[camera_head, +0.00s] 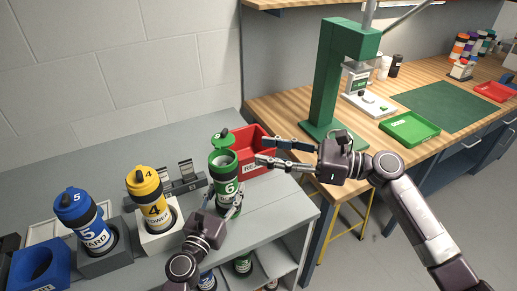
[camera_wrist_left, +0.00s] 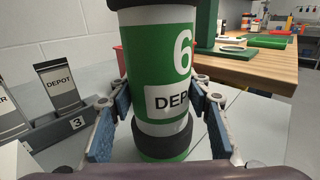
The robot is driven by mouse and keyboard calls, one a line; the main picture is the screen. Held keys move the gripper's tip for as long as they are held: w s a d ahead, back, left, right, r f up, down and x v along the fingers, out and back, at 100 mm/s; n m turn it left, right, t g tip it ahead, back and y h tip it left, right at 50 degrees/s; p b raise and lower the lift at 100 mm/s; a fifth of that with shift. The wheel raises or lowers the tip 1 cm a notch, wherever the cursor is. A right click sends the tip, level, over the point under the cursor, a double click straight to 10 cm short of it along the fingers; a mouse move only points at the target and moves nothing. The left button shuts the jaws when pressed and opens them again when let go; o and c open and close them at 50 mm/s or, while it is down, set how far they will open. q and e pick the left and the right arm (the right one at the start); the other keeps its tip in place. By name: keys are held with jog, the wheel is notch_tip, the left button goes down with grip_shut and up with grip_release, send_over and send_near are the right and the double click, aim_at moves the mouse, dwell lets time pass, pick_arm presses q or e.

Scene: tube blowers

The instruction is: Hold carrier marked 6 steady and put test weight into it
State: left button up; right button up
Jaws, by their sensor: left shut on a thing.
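The green and white carrier marked 6 (camera_head: 229,187) stands upright on the grey bench, its green lid (camera_head: 221,140) swung open and its mouth facing up. My left gripper (camera_head: 229,202) is shut on its lower body. In the left wrist view the blue finger pads press either side of the carrier (camera_wrist_left: 150,58), by its "DEP" label. My right gripper (camera_head: 261,149) is open, fingertips apart, just right of the carrier's mouth and over the red bin. I see nothing between its fingers. I cannot make out the test weight; the carrier's inside is too small to read.
The red bin (camera_head: 262,140) stands behind the carrier. Yellow carrier 4 (camera_head: 150,200) and blue carrier 5 (camera_head: 82,222) stand in holders to the left. A wooden table (camera_head: 285,107) with a green press (camera_head: 336,80) and green tray (camera_head: 409,130) is at the right.

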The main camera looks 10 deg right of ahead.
dwell(0.3)
pick_arm(q)
jog(key=o, duration=1.4)
jog(key=shift+o, duration=0.2)
jog(key=shift+s, duration=0.1)
jog(key=v, duration=1.1)
jog(key=shift+s+a, duration=0.15)
jog(key=shift+s, duration=0.3)
